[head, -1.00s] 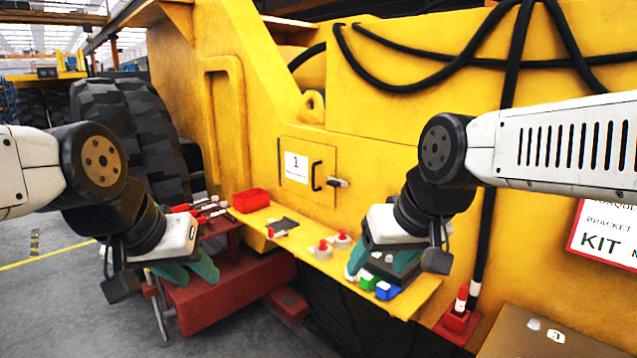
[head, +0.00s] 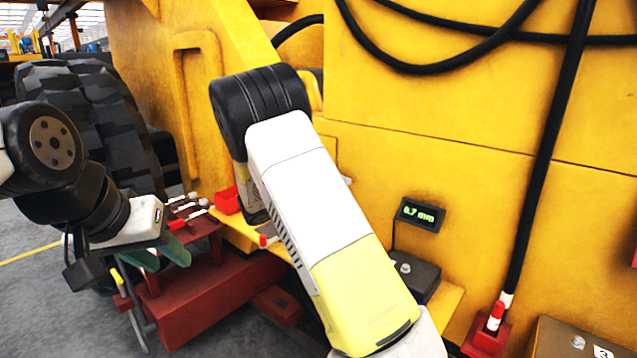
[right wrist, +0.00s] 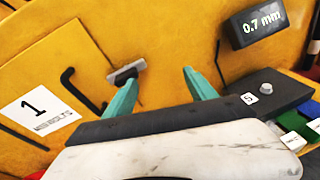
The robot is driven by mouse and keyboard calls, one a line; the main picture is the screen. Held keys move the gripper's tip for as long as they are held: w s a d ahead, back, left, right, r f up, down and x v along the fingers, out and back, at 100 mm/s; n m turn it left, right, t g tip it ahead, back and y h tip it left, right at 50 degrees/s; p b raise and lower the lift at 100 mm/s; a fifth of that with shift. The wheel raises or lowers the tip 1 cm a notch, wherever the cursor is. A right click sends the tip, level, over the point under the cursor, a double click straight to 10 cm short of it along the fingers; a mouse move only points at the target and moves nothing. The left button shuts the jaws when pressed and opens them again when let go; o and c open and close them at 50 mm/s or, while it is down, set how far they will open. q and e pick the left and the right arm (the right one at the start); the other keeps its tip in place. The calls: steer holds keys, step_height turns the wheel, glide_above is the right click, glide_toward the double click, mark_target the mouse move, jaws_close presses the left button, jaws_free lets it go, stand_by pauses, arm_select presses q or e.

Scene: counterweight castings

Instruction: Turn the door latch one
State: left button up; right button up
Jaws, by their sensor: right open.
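In the right wrist view, the door (right wrist: 62,75) carries a white label with a 1 and a black bar handle (right wrist: 78,90). The door latch (right wrist: 127,72), a grey bar, lies right of the handle. My right gripper (right wrist: 159,76) is open, with green fingers. The left finger's tip is at the latch in the picture; whether it touches I cannot tell. The right finger stands clear of the latch, to its right. In the head view my right arm hides the right gripper, the latch and most of the door. My left gripper (head: 163,254) is open and empty near the red step.
A display (head: 420,214) reading 0.7 mm stands on the yellow body, right of my right arm. A dark box (head: 415,275) sits on the yellow ledge (head: 447,300). A red bin (head: 228,200) stands on the ledge's left part. A black hose (head: 540,150) hangs at right.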

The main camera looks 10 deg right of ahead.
steer(key=w+a+n+t, duration=0.3)
steer(key=w+a, duration=0.1)
steer(key=x, duration=0.7)
steer(key=shift+w+d+n, duration=0.15)
steer(key=shift+n, duration=0.15)
steer(key=shift+c, duration=0.4)
steer(key=c, duration=1.3)
